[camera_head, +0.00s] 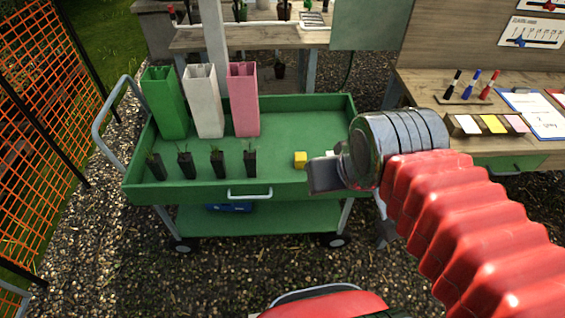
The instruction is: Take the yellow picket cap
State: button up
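The yellow picket cap (300,160) is a small yellow block. It sits on the green tray top of the cart (285,186), toward its front right. My gripper (321,172) is just to the right of the cap in the picture and points left toward it. The cap is not seen between the fingers. The gripper is seen from behind and partly side-on, so its opening and any contact with the cap cannot be made out.
Green (165,103), white (203,101) and pink (243,99) tall tube-like pieces stand at the cart's back left. Several small potted seedlings (217,164) line its front left. A bench (420,95) with markers stands right. The tray is clear between pink piece and cap.

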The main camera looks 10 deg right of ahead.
aim_at(300, 158)
jog(key=u, duration=1.2)
jog(key=i, duration=1)
jog(key=u, duration=0.05)
